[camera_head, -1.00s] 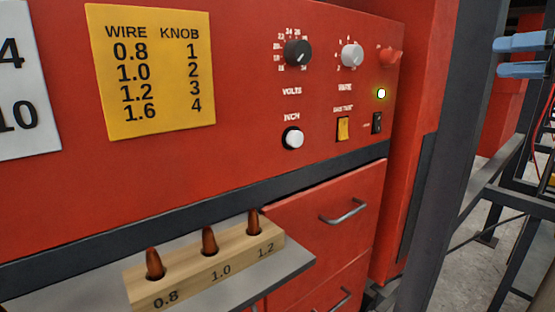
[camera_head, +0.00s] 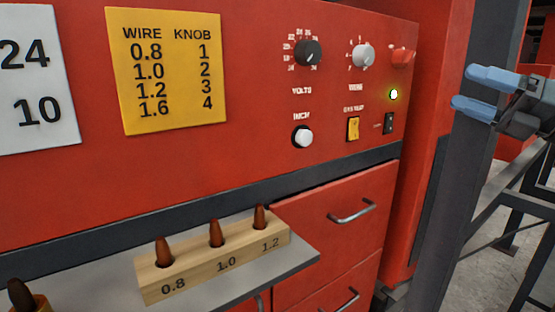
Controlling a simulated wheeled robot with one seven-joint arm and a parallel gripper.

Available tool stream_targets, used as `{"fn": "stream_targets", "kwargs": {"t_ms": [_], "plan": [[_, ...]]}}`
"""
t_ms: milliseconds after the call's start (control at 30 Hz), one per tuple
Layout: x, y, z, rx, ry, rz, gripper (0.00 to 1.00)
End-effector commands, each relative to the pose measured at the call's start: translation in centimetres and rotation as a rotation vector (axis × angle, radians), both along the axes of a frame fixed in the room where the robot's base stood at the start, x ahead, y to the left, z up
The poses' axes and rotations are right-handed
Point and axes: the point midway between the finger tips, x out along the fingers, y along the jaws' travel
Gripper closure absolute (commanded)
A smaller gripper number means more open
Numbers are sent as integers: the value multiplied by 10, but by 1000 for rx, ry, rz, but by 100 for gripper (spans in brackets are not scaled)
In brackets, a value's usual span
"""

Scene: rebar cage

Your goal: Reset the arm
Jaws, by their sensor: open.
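My gripper (camera_head: 473,91) shows at the right edge of the head view. Its two blue fingers point left, with a gap between them and nothing in it. It is in front of a dark grey post, to the right of the red machine panel (camera_head: 255,160), and apart from the panel's controls. Most of my arm is outside the picture.
A wooden block (camera_head: 215,265) with three copper tips sits on a grey shelf (camera_head: 300,257). A dark post (camera_head: 455,180) stands at right.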

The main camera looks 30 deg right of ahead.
Motion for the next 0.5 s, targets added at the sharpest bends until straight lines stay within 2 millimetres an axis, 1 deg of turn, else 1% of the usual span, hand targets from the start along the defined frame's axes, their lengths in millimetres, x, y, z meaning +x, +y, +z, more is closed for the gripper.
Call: {"fn": "stream_targets", "kwargs": {"t_ms": [33,200,300,367,500], "plan": [[6,19,-12,66,-30,49,34],[13,77,-41,303,-137,193,34],[11,107,-57,450,-183,261,34],[9,123,-68,543,-203,297,34],[0,159,-94,761,-231,359,34]]}}
